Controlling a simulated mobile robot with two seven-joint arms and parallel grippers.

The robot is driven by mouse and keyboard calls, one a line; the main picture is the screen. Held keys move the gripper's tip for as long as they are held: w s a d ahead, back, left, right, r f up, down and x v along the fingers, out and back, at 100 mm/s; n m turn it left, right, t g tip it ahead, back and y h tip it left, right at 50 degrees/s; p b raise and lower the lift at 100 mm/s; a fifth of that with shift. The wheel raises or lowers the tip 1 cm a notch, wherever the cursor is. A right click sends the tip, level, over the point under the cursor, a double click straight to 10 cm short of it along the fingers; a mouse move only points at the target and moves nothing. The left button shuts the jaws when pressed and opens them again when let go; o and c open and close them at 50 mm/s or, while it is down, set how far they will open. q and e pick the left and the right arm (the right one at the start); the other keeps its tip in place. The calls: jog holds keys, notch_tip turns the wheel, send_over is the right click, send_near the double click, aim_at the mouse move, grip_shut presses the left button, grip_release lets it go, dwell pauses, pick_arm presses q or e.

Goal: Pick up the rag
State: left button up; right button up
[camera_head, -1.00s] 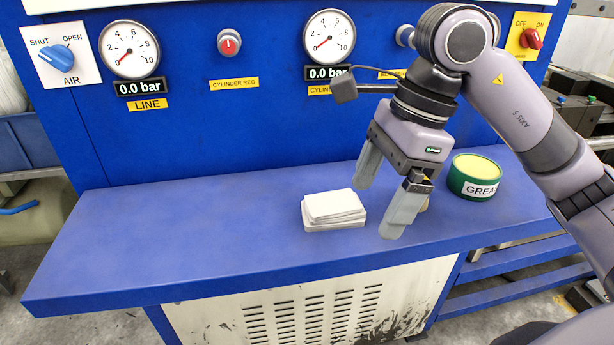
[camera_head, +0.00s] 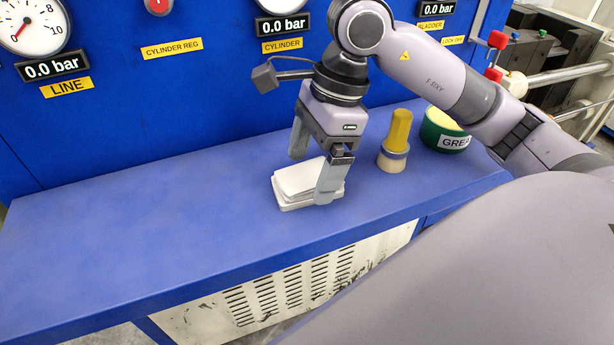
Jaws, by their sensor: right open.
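I cannot tell whether the fingers touch the rag. My left gripper is not in view.
A brush with a yellow handle (camera_head: 400,130) stands right of the rag, and a green grease tin (camera_head: 438,132) is beyond it. The blue panel with gauges (camera_head: 33,25) rises behind the bench (camera_head: 130,235). The bench's left part is clear.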

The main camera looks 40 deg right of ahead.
aim_at(310, 173)
jog(key=shift+a+f, duration=0.2)
jog(key=shift+f, duration=0.4)
jog(key=shift+f+b, duration=0.25)
jog(key=shift+b, duration=0.15)
dwell(0.3)
jog(key=c, duration=1.1)
jog(key=shift+o, duration=0.2)
jog(key=shift+r, duration=0.15)
jog(key=shift+r+p, duration=0.35)
jog(key=shift+p, duration=0.2)
notch_tip(310, 173, up, 20)
jog(key=p, duration=0.2)
jog(key=shift+f+p, duration=0.2)
jog(key=shift+p, duration=0.15)
